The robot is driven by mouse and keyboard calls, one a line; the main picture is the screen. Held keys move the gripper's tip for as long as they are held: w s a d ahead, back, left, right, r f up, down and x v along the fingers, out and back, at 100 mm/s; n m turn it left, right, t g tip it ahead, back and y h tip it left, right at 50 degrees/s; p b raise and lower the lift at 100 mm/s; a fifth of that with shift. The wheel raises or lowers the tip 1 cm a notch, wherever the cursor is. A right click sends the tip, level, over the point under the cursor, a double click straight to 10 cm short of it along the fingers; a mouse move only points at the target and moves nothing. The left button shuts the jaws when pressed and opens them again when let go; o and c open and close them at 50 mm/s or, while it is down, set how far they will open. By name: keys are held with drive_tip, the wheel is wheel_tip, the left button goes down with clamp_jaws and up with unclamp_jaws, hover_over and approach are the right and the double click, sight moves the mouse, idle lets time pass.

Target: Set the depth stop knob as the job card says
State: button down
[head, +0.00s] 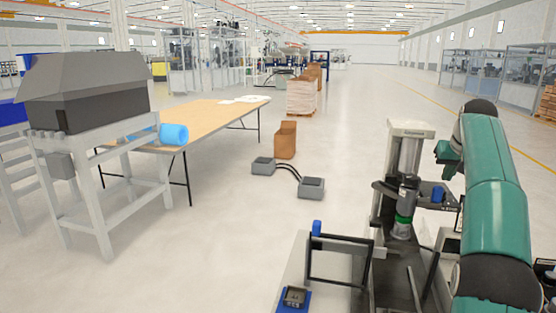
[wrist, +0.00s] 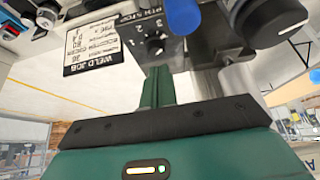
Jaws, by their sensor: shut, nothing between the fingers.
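The job card (wrist: 92,48) shows upside down in the wrist view, white with a black band reading WELD JOB. Its smaller lines are too blurred to read surely. Right of it, a dark panel carries a partly cut-off label (wrist: 140,14) ending in "PTH STOP". A small dark round knob (wrist: 155,44) sits by that label, with numerals including 2, 3 and 4 around it. I cannot tell its setting. My gripper (wrist: 157,72) is shut and empty, its green fingers pointing at the panel just below the knob in the picture. Contact cannot be told.
A blue knob (wrist: 183,15) and a large black dial (wrist: 265,18) sit close right of the small knob. In the head view a grey machine (head: 408,135) stands by my arm, with a black frame (head: 340,246) before it.

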drive_tip(key=shift+s+a+f, duration=0.15)
drive_tip(key=shift+f, duration=0.15)
wheel_tip(320, 180, down, 4)
drive_tip(key=shift+f, duration=0.55)
idle(0.4)
drive_tip(key=shift+w+d, duration=0.25)
drive_tip(key=shift+w, duration=0.05)
idle(0.4)
